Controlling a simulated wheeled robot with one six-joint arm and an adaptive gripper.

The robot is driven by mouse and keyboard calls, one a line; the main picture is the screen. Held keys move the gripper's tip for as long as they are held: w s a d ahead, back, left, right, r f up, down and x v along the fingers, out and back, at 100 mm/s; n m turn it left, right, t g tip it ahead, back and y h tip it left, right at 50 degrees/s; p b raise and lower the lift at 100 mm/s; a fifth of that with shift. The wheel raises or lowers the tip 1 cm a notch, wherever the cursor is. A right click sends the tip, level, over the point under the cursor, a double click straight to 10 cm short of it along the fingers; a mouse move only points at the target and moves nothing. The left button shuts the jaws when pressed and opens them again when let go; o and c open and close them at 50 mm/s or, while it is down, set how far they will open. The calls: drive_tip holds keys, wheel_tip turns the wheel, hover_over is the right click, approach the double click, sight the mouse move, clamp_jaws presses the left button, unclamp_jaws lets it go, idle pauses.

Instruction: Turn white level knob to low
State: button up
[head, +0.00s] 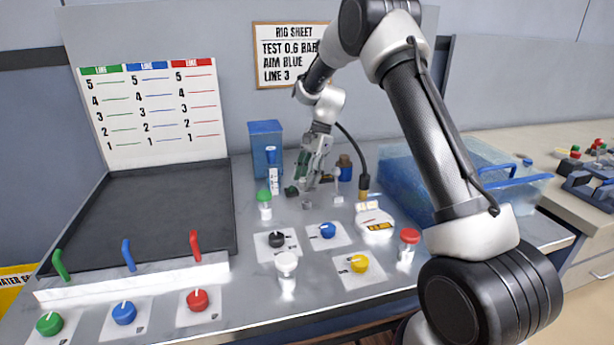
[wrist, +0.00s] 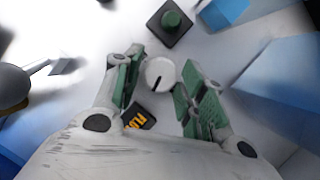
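The white level knob (wrist: 160,72) is a round white disc with a short dark mark near its lower edge in the wrist view. My gripper (wrist: 161,88) has its two green-padded fingers on either side of the knob, with narrow gaps showing. It looks open, and whether a pad touches the knob lower down cannot be seen. In the head view my gripper (head: 311,180) points down at the back of the bench, and I cannot make out the knob there. The knob's low marking is not visible.
A green button on a dark base (wrist: 171,24) is close to the fingers, and a dark label with yellow letters (wrist: 138,119) lies beside them. A blue container (head: 266,146) stands behind left, a blue translucent bin (head: 405,182) right. Capped bottles and coloured knobs fill the front.

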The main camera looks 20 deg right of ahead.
drive_tip(key=c, duration=0.5)
drive_tip(key=n, duration=0.3)
drive_tip(key=n+g+h, duration=0.1)
drive_tip(key=n, duration=0.1)
drive_tip(key=shift+w+a+n+g, duration=0.2)
drive_tip(key=shift+n+g, duration=0.1)
drive_tip(key=shift+n, duration=0.1)
drive_tip(key=n+h, duration=0.1)
drive_tip(key=n, duration=0.2)
drive_tip(key=n+h, duration=0.1)
drive_tip(key=n, duration=0.2)
drive_tip(key=shift+w+a+r+g+h, duration=0.1)
drive_tip(key=shift+g+h, duration=0.2)
drive_tip(key=shift+g, duration=0.1)
drive_tip(key=o, duration=1)
drive_tip(key=shift+o, duration=0.2)
